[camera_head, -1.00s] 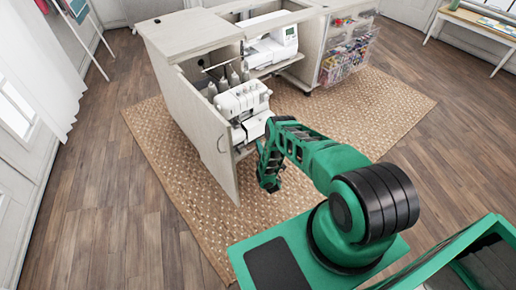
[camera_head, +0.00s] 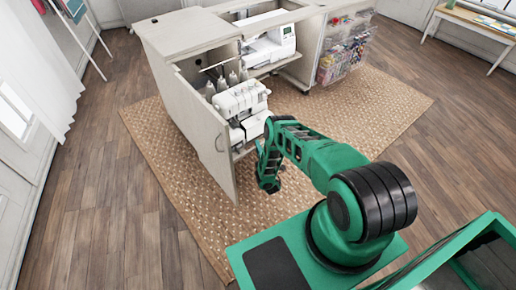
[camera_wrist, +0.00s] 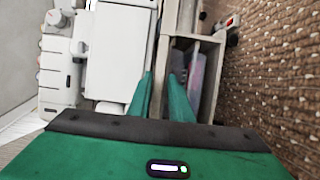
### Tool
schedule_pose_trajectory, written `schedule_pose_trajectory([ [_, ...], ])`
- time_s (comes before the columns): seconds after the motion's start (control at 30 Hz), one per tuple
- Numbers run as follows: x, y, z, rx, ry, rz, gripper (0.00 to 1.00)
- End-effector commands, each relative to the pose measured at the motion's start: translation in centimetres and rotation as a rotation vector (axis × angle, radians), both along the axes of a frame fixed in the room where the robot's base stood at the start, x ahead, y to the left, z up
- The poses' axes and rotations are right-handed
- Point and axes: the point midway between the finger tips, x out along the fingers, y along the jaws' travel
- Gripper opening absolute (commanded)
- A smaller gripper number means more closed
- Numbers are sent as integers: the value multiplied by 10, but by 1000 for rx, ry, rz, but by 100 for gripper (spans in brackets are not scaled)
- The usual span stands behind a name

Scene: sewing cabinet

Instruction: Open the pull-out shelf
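The pull-out shelf (camera_head: 241,154) carries a white overlock machine (camera_head: 241,103) in the cabinet's left bay; only a bit of its front edge shows in the head view. The bay's door (camera_head: 206,135) with a curved handle stands open. My gripper (camera_head: 268,185) hangs low in front of the bay, right of the door, partly hidden by my arm. In the wrist view my gripper's two green fingers (camera_wrist: 160,76) are apart, with a pale panel edge between or just beyond them. I cannot tell whether they touch it. The overlock machine (camera_wrist: 57,70) is at left there.
The cabinet top (camera_head: 175,32) overhangs the bay. A white sewing machine (camera_head: 268,45) sits further back. The woven rug (camera_head: 185,180) is clear left and right of my arm.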

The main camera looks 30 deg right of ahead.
Motion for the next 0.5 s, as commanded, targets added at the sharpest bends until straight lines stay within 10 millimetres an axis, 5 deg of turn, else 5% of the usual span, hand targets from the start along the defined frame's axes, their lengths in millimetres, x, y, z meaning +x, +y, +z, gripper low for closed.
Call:
schedule_pose_trajectory([
  [0.5,-86,13,-2,1,6,-3,19],
])
